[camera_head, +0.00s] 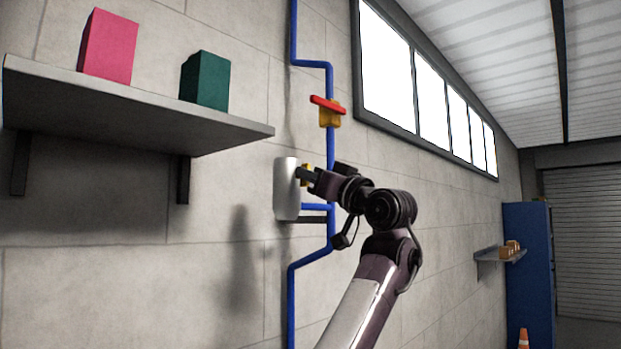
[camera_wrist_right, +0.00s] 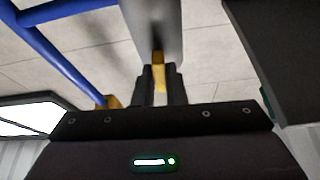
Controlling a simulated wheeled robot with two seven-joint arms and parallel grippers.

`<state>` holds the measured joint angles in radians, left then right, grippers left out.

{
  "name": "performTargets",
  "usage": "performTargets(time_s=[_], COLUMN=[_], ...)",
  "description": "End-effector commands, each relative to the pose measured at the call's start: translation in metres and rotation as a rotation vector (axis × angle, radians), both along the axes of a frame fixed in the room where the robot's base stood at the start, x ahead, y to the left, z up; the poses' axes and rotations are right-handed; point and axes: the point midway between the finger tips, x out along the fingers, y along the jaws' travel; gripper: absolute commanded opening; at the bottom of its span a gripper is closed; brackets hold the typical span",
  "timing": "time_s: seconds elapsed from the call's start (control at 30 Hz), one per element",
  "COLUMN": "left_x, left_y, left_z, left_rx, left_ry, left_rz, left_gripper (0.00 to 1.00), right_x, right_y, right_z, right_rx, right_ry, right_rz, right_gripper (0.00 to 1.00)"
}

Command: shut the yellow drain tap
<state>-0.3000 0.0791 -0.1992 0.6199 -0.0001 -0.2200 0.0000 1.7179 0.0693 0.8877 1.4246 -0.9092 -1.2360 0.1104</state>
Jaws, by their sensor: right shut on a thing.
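The yellow drain tap (camera_wrist_right: 160,60) sits at the end of a grey-white cylinder (camera_head: 286,190) mounted on the wall. My right gripper (camera_head: 303,174) has reached it from the right, and only small yellow bits show around the fingers in the head view. In the right wrist view, my right gripper (camera_wrist_right: 160,80) has its two dark fingers on either side of the yellow handle and is shut on it. The lower part of the handle is hidden between the fingers. My left gripper is not in view.
Blue pipes (camera_head: 331,222) run along the wall beside the cylinder. A red-handled brass valve (camera_head: 329,112) is above my gripper. A shelf (camera_head: 130,108) with a pink box (camera_head: 108,45) and a green box (camera_head: 205,80) juts out at left.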

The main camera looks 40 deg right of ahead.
Motion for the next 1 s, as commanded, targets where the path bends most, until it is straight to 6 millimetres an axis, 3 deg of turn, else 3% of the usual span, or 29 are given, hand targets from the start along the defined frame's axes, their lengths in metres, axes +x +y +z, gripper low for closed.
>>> performTargets(time_s=[0.5, 1.0], left_x=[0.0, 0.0], left_y=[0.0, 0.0], left_z=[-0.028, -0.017], left_rx=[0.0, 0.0], left_ry=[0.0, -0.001], left_rz=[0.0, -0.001], left_gripper=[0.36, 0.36], right_x=[-0.001, -0.001], right_y=[0.001, 0.001], right_z=[-0.001, 0.004], right_rx=[0.394, 0.868], right_ry=[0.03, 0.071], right_rz=[-0.003, -0.003], right_gripper=[0.0, 0.0])
